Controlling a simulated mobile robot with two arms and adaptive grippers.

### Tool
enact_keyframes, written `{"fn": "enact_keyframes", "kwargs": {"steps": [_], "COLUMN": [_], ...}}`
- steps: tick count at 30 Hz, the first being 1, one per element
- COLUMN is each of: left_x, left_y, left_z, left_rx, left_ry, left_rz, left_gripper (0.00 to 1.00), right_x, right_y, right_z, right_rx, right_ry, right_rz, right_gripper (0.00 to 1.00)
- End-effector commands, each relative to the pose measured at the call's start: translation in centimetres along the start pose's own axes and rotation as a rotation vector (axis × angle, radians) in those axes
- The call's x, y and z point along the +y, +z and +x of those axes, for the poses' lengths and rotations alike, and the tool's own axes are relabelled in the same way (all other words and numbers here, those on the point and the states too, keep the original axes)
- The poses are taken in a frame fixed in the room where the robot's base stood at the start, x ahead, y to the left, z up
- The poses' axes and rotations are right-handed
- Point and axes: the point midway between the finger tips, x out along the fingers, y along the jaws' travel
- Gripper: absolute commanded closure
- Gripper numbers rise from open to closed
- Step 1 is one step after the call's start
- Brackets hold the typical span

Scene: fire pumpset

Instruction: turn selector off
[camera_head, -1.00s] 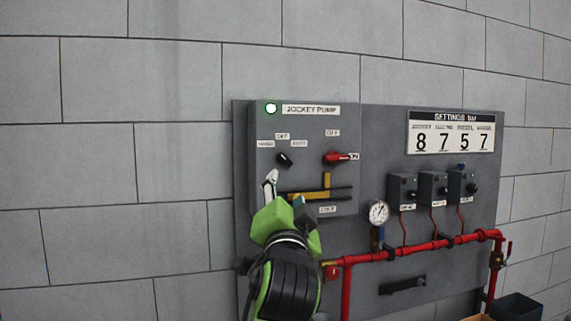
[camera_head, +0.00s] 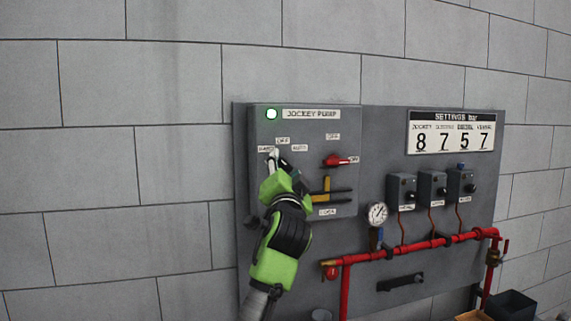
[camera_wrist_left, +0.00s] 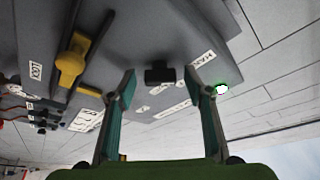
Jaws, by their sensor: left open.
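The selector is a small black knob (camera_head: 286,163) on the grey jockey pump box (camera_head: 312,136), below labels that include HAND, OFF and AUTO. In the head view my left gripper (camera_head: 278,160) is right at the knob and partly covers it, so its pointing direction cannot be told. In the left wrist view the black knob (camera_wrist_left: 160,74) lies between the two open fingertips of my left gripper (camera_wrist_left: 160,84), with a visible gap on each side. My right gripper is not in view.
A green lamp (camera_head: 271,114) glows above. Red pipe (camera_head: 410,248), a gauge (camera_head: 377,214) and small switch boxes (camera_head: 432,187) are further right.

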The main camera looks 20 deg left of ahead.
Motion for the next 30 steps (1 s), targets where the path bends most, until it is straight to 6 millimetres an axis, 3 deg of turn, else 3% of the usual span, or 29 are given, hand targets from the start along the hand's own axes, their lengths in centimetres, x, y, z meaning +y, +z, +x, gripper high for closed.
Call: {"fn": "enact_keyframes", "kwargs": {"steps": [9,14,23,30], "left_x": [0.0,0.0,-0.2,-0.6], "left_y": [0.1,0.1,-0.1,-0.3], "left_z": [0.3,0.2,0.3,0.4], "left_rx": [-0.001,-0.001,0.0,-0.001], "left_ry": [0.0,0.0,0.005,0.046], "left_rz": [0.001,0.001,0.017,0.113], "left_gripper": [0.53,0.91,0.91,0.91], "right_x": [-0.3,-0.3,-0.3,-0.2], "right_y": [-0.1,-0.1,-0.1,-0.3], "right_z": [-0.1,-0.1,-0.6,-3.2], "right_rx": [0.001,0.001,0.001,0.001], "right_ry": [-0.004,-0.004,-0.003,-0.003], "right_rz": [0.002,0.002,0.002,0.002], "right_gripper": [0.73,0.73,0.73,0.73]}}
